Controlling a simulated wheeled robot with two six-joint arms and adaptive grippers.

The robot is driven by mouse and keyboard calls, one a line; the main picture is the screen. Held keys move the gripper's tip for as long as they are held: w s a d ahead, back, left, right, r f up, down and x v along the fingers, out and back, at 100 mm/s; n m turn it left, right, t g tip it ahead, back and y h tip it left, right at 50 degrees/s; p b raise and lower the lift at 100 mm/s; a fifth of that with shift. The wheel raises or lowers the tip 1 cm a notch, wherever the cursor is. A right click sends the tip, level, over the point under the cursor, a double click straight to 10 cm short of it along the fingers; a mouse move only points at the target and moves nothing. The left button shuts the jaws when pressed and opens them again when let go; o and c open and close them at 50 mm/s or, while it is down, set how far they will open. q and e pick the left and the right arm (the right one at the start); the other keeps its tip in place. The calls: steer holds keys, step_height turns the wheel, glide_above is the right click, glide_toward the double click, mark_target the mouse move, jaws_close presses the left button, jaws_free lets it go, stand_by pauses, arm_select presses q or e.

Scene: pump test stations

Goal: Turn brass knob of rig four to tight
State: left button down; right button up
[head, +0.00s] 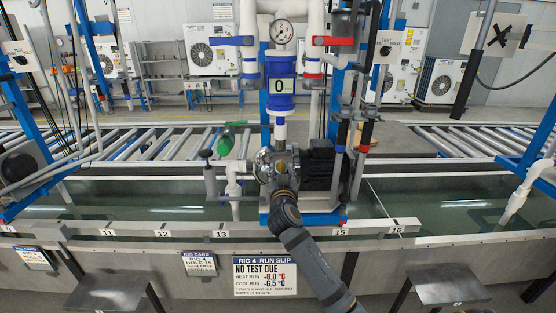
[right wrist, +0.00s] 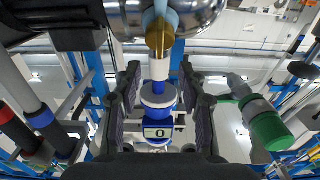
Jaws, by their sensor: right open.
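Rig four's pump (head: 318,160) stands on a blue base at the middle of the bench in the head view. Its brass knob (right wrist: 160,38) shows at the top of the right wrist view, below a rounded metal housing (right wrist: 190,15). A small brass part also shows in the head view (head: 281,166), just above my gripper. My right gripper (right wrist: 160,88) is open, with its two dark fingers apart and nothing seen between them but background. In the head view it is at the pump front (head: 283,190). Contact with the knob cannot be told. My left gripper is not in view.
A blue canister (head: 281,92) marked 0 and a round gauge (head: 282,31) are above. A red handle (head: 333,41) is upper right. The run slip (head: 265,276) reads "no test due". Water troughs (head: 120,205) extend sideways.

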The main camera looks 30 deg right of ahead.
mark_target(281, 162)
steer(key=x, duration=0.6)
steer(key=shift+w+d, duration=0.1)
steer(key=shift+w, duration=0.15)
jaws_close()
steer(key=shift+f, duration=0.15)
